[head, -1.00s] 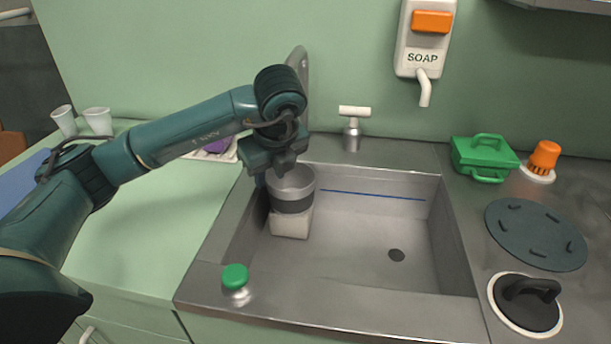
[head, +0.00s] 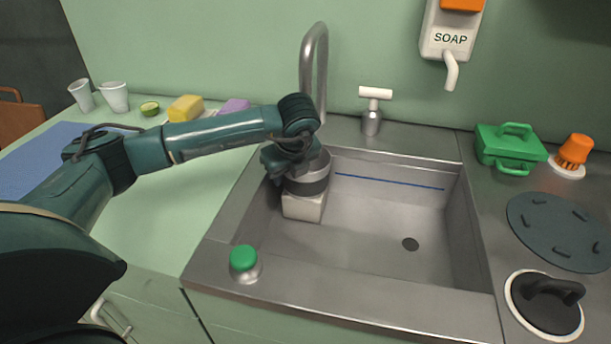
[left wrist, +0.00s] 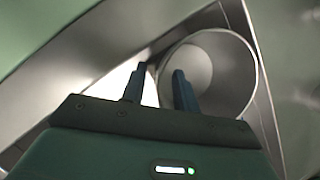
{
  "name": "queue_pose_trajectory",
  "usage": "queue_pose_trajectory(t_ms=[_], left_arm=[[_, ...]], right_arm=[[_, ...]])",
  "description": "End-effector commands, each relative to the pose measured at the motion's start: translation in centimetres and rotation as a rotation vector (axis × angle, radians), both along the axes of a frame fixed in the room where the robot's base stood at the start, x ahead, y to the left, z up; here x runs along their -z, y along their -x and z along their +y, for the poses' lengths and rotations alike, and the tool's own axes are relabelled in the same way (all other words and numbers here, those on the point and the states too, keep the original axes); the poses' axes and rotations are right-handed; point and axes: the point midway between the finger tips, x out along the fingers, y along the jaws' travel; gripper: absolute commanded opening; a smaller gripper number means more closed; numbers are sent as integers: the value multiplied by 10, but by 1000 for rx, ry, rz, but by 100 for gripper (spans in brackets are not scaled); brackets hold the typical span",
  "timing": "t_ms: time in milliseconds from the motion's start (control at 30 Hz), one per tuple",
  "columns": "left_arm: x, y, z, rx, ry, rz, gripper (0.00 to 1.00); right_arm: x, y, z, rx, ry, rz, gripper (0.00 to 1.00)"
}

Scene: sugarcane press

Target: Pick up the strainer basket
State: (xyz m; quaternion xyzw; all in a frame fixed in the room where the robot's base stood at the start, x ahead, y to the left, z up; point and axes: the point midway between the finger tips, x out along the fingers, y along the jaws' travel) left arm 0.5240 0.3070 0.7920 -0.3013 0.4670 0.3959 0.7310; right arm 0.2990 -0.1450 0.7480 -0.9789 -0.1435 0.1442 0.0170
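The strainer basket, which I take to be the grey round vessel with a dark band (head: 318,172), stands upright on a white block (head: 303,206) in the left back corner of the sink. In the left wrist view its open round mouth (left wrist: 222,72) shows at the upper right. My left gripper (head: 286,172) is at the basket's left rim, with its fingertips partly hidden in the head view. In the left wrist view the gripper (left wrist: 160,82) is open, its two fingers apart on either side of the near rim. I cannot tell whether they touch it. My right gripper is not in view.
The steel sink (head: 340,293) has free room right of the basket. A tall faucet (head: 318,70) rises behind my left gripper. A green-capped jar (head: 244,262) stands on the front left rim. A green box (head: 510,150) and dark disc (head: 558,231) lie on the right.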

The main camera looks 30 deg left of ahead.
Motion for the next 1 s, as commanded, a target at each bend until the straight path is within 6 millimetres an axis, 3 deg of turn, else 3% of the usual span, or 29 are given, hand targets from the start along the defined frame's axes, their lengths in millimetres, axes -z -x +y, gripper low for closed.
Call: queue_pose_trajectory(t_ms=[133,400,767,1000], left_arm=[[16,-4,5,0,0,1,30],[18,-4,5,1,1,1,30],[17,-4,5,1,1,0,0],[17,-5,5,0,0,-1,0]], right_arm=[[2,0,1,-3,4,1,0],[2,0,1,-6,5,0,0],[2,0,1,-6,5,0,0],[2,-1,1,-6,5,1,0]])
